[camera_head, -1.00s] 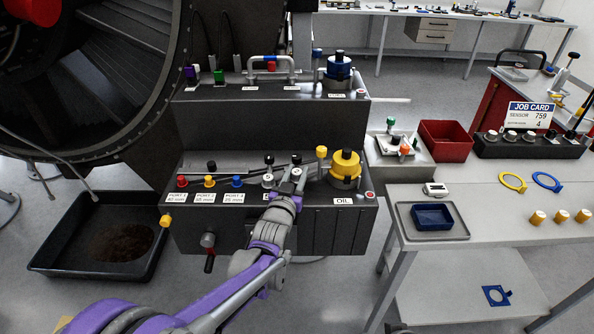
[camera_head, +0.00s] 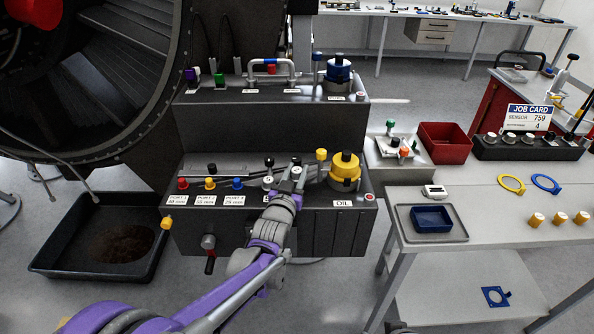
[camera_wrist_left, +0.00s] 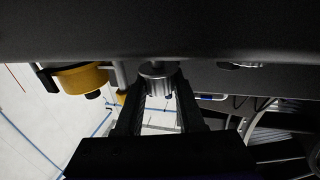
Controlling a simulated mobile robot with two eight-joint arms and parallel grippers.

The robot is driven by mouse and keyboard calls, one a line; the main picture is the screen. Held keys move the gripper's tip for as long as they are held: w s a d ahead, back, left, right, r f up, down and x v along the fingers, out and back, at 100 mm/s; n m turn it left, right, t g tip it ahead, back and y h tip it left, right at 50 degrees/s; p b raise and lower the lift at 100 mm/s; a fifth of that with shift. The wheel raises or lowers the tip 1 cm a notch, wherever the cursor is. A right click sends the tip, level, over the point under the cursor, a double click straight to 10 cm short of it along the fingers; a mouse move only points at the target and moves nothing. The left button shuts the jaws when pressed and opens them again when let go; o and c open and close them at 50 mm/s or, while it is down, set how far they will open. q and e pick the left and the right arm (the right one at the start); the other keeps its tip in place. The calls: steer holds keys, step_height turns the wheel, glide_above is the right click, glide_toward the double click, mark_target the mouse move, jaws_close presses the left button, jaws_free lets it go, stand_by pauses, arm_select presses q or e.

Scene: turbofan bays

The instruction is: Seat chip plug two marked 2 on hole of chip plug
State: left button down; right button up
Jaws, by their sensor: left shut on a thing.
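My left gripper (camera_head: 286,176) is over the top of the lower step of the dark console (camera_head: 330,225), just left of the yellow oil cap (camera_head: 344,166). In the left wrist view its two dark fingers (camera_wrist_left: 158,100) are shut on a ribbed silver plug (camera_wrist_left: 158,78). The plug's far end is right at the dark console face (camera_wrist_left: 160,30); I cannot tell whether it is in a hole. No 2 mark is readable, and the chip plug hole is hidden by the gripper. My right gripper is not in view.
Close by stand a black knob (camera_head: 269,161), a yellow-topped post (camera_head: 321,156) and red, yellow and blue port caps (camera_head: 210,184). The upper step carries a silver handle (camera_head: 270,70) and a blue cap (camera_head: 339,69). A bench with a blue tray (camera_head: 432,217) is at right.

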mark_target(297, 170)
arm_select(q)
steer(key=shift+r+p, duration=1)
steer(key=shift+r, duration=1.05)
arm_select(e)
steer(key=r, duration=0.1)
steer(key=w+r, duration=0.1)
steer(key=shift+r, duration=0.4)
arm_select(q)
steer(key=shift+f, duration=0.1)
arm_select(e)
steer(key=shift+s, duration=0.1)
